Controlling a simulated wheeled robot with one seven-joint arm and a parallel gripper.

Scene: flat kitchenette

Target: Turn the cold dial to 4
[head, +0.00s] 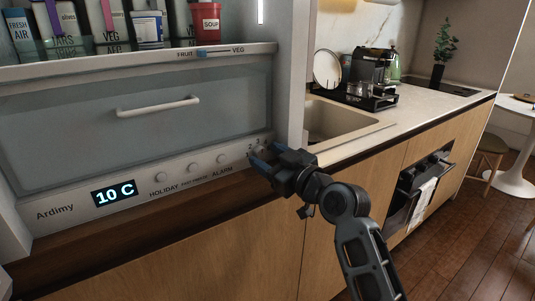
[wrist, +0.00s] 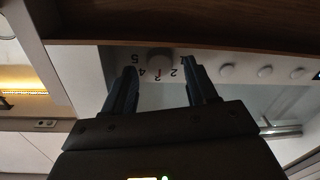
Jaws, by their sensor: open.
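The cold dial (wrist: 159,61) is a small pale round knob on the fridge's lower front panel, ringed by the numbers 1 to 5. The wrist view shows it upside down. Its pointer is too small to read. In the head view the dial is mostly hidden at the panel's right end by my gripper (head: 262,155). My gripper is open, and in the wrist view (wrist: 163,75) its two dark fingers stand on either side of the dial, with a gap between them. I cannot tell whether either finger touches it. The display (head: 115,193) reads 10 C.
Several round buttons (head: 193,168) line the panel left of the dial. A clear drawer (head: 130,120) with a white handle (head: 158,107) sits above. A wooden front lies below the panel. A counter with a sink (head: 340,117) and coffee machine (head: 372,72) stands to the right.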

